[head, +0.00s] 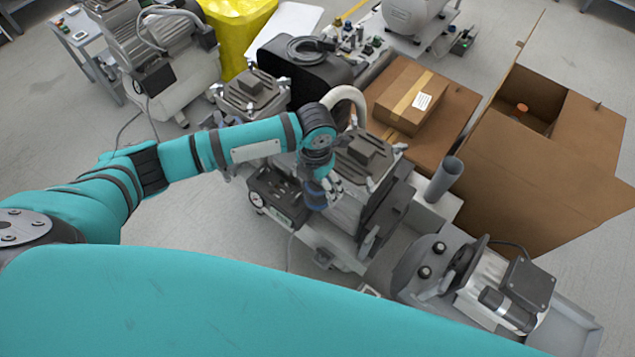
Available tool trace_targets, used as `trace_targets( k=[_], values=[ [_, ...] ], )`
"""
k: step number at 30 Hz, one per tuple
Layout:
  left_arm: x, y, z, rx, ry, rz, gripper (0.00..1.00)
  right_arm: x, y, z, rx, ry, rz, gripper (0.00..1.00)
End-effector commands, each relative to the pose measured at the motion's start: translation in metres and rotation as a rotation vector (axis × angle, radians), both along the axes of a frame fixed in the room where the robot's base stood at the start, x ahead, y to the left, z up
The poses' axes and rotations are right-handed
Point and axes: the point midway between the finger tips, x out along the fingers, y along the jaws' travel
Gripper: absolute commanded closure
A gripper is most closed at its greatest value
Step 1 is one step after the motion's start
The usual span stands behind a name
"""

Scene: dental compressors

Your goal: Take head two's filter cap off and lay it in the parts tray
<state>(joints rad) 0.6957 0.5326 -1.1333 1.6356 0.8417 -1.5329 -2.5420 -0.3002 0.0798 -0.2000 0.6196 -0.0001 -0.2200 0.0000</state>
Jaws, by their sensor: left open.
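My left gripper (319,197) is open and points down at the near side of a compressor head with a grey, bolted top plate (362,160). My wrist and the gripper cover part of this head's left side. A second, similar head (250,93) stands farther back to the left. I cannot tell from the picture which is head two. I cannot make out the filter cap; it may be hidden behind my gripper. A grey tray edge (580,326) shows at the bottom right, but I cannot tell whether it is the parts tray. My right gripper is not in view.
A black box with a white gauge (276,197) sits just left of the gripper. A pale hose (347,95) arches behind my wrist. A motor (505,297), a grey cup (444,178) and cardboard boxes (545,165) stand to the right. Open floor lies at the left.

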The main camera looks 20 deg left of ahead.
Motion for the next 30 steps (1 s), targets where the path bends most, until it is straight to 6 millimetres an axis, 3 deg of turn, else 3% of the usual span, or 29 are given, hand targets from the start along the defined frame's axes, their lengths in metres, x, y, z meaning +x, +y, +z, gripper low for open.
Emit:
trace_targets(
  k=[5, 17, 30],
  values=[
    [0.0, 0.0, 0.0, 0.0, -0.001, -0.001, 0.09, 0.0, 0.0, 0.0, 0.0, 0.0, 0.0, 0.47],
    [0.0, 0.0, 0.001, 0.0, -0.001, 0.0, 0.61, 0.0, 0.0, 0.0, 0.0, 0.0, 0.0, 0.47],
    [0.001, 0.0, 0.012, -0.001, -0.004, -0.001, 0.61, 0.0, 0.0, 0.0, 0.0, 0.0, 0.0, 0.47]
  ],
)
